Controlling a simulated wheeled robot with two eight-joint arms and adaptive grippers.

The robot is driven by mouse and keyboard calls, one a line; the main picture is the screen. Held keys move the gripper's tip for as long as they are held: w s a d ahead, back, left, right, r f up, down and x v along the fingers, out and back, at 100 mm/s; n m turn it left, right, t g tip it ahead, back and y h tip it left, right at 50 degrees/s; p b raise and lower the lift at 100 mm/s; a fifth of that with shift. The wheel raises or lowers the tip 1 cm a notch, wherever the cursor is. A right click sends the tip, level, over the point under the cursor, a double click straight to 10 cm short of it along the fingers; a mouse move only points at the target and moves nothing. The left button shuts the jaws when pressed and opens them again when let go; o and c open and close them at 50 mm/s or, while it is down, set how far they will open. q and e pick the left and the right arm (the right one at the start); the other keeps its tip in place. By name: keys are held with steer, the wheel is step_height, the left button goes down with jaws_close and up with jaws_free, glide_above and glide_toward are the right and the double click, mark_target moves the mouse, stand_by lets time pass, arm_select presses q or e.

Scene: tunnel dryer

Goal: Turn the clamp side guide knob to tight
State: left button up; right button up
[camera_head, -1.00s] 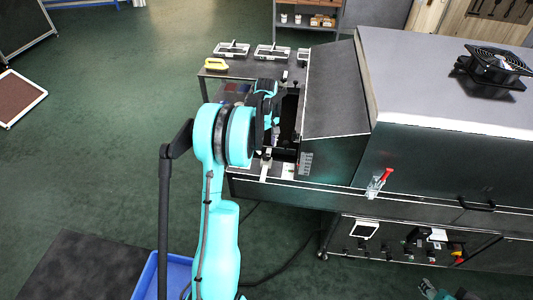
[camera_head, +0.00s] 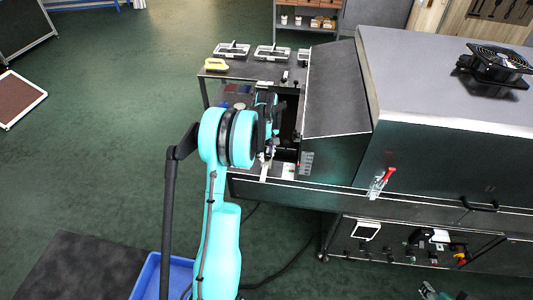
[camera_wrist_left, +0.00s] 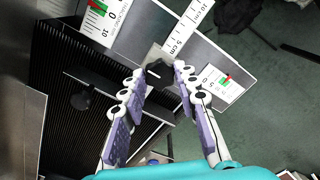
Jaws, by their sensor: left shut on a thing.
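The clamp side guide knob (camera_wrist_left: 158,72) is small and black. In the left wrist view it sits between the fingertips of my left gripper (camera_wrist_left: 158,77), at the inner end of a white centimetre ruler (camera_wrist_left: 186,32). The gripper is shut on it. I cannot tell which way the knob is turned. In the head view, my left gripper (camera_head: 268,152) is at the dryer's open infeed, partly hidden by my own arm.
The grey dryer housing (camera_head: 440,80) rises right of the infeed. A ribbed black belt (camera_wrist_left: 60,70) and a second black knob (camera_wrist_left: 82,100) lie beside the gripper. Red-green scales (camera_wrist_left: 222,84) flank the ruler. A table with a yellow-handled tool (camera_head: 216,65) stands behind.

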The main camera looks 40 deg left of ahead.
arm_select(q)
steer(key=shift+m, duration=0.3)
steer(key=m, duration=0.8)
steer(key=shift+m, duration=0.4)
steer(key=m, duration=0.4)
steer(key=shift+p, duration=0.3)
steer(key=shift+m, duration=2.2)
steer(key=o, duration=1.2)
steer(key=shift+c, duration=0.2)
